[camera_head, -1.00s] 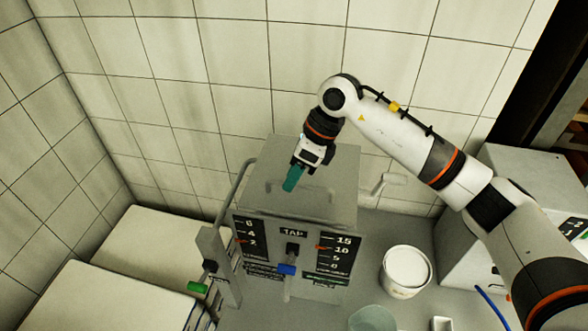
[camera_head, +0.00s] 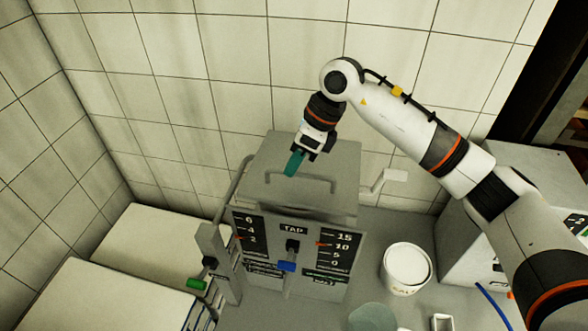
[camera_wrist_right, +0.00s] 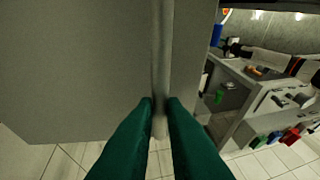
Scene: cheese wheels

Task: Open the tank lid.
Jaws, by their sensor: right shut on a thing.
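The grey tank (camera_head: 293,262) stands against the tiled wall, with a "TAP" label and black scales on its front. Its flat grey lid (camera_head: 335,160) carries a bar handle and looks slightly raised at the front edge. My right gripper (camera_head: 292,165) reaches down from above, its green fingers at the lid handle. In the right wrist view the fingers are shut around the grey handle bar (camera_wrist_right: 160,60), one on each side. The lid surface (camera_wrist_right: 75,70) fills the left of that view. My left gripper is not in view.
A blue-handled tap (camera_head: 287,267) is on the tank front. A post with a green handle (camera_head: 196,283) stands at its left, beside pale blocks (camera_head: 150,245). A white bucket (camera_head: 406,265) and a grey-green container (camera_head: 372,317) are at the right. A crank (camera_head: 390,176) juts from the tank's right side.

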